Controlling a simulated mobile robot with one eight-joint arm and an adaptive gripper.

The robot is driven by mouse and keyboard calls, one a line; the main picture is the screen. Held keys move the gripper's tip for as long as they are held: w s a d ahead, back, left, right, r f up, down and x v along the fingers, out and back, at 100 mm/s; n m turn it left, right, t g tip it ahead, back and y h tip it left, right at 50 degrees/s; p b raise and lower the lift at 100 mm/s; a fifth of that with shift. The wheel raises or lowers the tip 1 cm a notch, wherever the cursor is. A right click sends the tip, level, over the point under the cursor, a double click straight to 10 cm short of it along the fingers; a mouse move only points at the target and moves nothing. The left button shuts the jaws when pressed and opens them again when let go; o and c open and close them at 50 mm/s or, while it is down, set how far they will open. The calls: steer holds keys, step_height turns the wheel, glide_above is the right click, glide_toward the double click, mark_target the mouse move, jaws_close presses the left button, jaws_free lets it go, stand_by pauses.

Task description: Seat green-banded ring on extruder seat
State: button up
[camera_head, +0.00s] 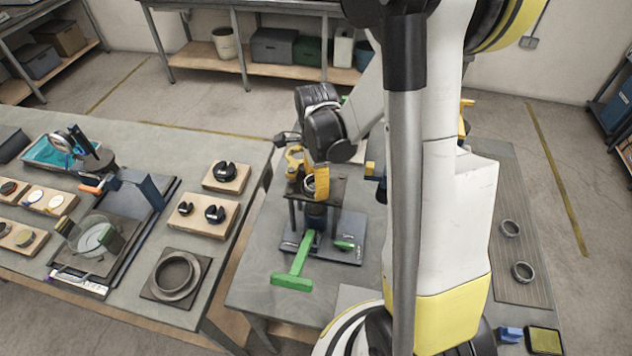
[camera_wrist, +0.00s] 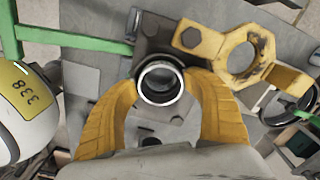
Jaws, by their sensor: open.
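The extruder stand shows in the head view as a dark raised plate (camera_head: 333,189) on posts over a grey-blue base. In the wrist view a bright metal ring (camera_wrist: 157,99) with a dark bore is at its plate (camera_wrist: 150,36). No green band shows on it, and I cannot tell how deep it sits. My gripper (camera_wrist: 158,82) is open, with one yellow finger on each side of the ring; whether they touch it is unclear. In the head view my gripper (camera_head: 314,183) is over the plate and partly hides the ring.
A green lever (camera_head: 293,272) sticks out at the stand's front. A yellow spanner-shaped part (camera_wrist: 235,45) is close beside my right finger. A left table (camera_head: 225,150) holds other fixtures.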

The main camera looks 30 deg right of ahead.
step_height(320, 180, up, 12)
stand_by(0.6)
stand_by(0.5)
